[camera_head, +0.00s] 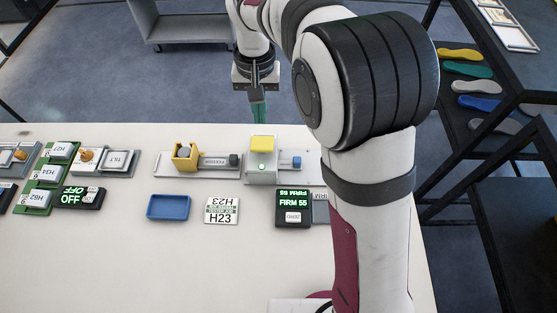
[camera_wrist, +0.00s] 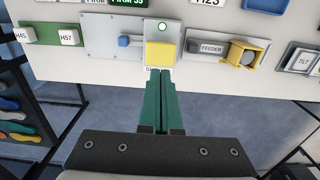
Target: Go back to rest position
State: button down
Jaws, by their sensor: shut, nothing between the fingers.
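My gripper (camera_head: 258,110) hangs just past the far edge of the white table, with its green fingers pointing down. In the wrist view the two green fingers (camera_wrist: 161,98) lie side by side, shut and empty. Their tips appear close to the yellow block (camera_wrist: 160,55) on the grey device, but I see no contact. In the head view the yellow block (camera_head: 262,144) sits on top of that device, above a lit green button (camera_head: 262,167). My arm covers the right part of the table.
The white table (camera_head: 150,260) holds a feeder (camera_head: 213,161), a blue tray (camera_head: 168,207), an H23 card (camera_head: 221,211), a FIRM 55 display (camera_head: 293,207) and an OFF display (camera_head: 80,198). A dark rack with several insoles (camera_head: 473,71) stands right. A grey cart (camera_head: 185,30) stands behind.

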dwell(0.3)
jog(key=s+d+r+m, duration=0.2)
jog(key=s+d+r, duration=0.3)
jog(key=s+d, duration=0.4)
jog(key=s+d+f+m+y, duration=0.1)
jog(key=s, duration=0.8)
jog(key=s+d+f+m, duration=0.1)
jog(key=s+m, duration=0.1)
jog(key=s, duration=0.7)
jog(key=shift+d+f+m+y, duration=0.3)
jog(key=shift+f+y, duration=0.05)
jog(key=shift+y, duration=0.05)
